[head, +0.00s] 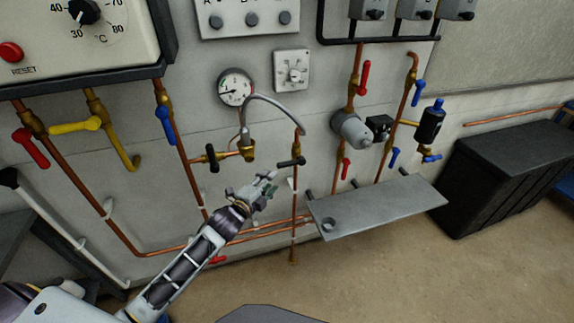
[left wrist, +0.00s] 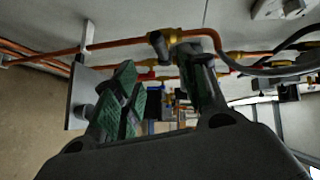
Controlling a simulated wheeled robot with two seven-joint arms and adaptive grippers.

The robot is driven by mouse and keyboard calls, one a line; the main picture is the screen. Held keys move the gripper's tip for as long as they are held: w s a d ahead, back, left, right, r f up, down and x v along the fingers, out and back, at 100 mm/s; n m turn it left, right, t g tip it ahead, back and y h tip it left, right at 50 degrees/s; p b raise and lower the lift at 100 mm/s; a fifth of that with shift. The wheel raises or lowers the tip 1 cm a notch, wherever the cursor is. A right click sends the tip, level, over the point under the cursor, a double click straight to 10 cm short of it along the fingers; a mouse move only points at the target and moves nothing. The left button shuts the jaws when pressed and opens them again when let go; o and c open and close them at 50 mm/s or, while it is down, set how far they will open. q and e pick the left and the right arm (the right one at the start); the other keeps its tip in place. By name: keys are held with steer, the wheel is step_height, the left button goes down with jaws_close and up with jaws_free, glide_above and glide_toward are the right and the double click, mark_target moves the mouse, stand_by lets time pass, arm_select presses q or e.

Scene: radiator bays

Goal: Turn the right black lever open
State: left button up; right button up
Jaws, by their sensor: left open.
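The right black lever (head: 291,162) sits on a brass valve of a vertical copper pipe and lies roughly level, its handle pointing left. In the left wrist view the black lever (left wrist: 158,44) shows at the brass valve (left wrist: 174,36), beyond the space between the fingertips. My left gripper (head: 269,181) is open and empty, just below and left of the lever; it also shows in the left wrist view (left wrist: 163,75). I see no clear contact with the lever. The other black lever (head: 211,158) stands upright on a brass valve further left. My right gripper is not in view.
A grey hose (head: 275,100) arches above the lever from beside the gauge (head: 235,88). A grey shelf (head: 385,207) juts out to the right of the pipe. Copper pipes run along the wall behind my left arm. Open floor lies in front.

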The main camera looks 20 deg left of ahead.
mark_target(285, 166)
arm_select(q)
steer(key=shift+w, duration=0.15)
stand_by(0.3)
steer(key=shift+x, duration=6.75)
jaws_close()
